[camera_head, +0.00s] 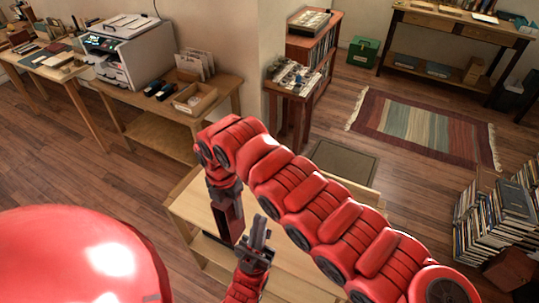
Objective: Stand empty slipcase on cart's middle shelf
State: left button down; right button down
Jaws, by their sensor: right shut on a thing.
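The cart (183,212) is light wood and stands in front of me, partly hidden behind my arms. Part of a lower shelf shows below its top. My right arm reaches across from the right and bends down at the cart. My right gripper (227,190) points down and is shut on a dark, narrow upright thing, which looks like the slipcase (229,220). Whether its base touches a shelf is hard to tell. My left gripper (260,234) points up just right of the slipcase, with grey fingers close together. I cannot tell whether it is open.
A wooden table (215,83) with a box and a printer (130,50) stand behind at left. A low bookcase (318,45) is at the back. Stacked books (497,215) stand on the floor at right. A striped rug (425,125) lies on open floor.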

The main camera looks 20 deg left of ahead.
jog(key=w+d+r+m, duration=0.2)
jog(key=w+d+m, duration=0.7)
jog(key=d, duration=0.1)
jog(key=w+d+r+m, duration=0.3)
jog(key=w+d+m, duration=0.5)
jog(key=w+d, duration=0.1)
jog(key=w+d+r+m, duration=0.1)
jog(key=w+d+m, duration=0.1)
jog(key=d+m, duration=0.4)
jog(key=w+d+r+m, duration=0.2)
jog(key=d+m, duration=0.4)
jog(key=d, duration=0.5)
jog(key=w+d+r+m, duration=0.1)
jog(key=w+d+m, duration=0.1)
jog(key=d+m, duration=0.4)
jog(key=d, duration=0.3)
jog(key=shift+w+d+r+m, duration=0.25)
jog(key=shift+w+r+m, duration=0.05)
jog(key=shift+w, duration=0.05)
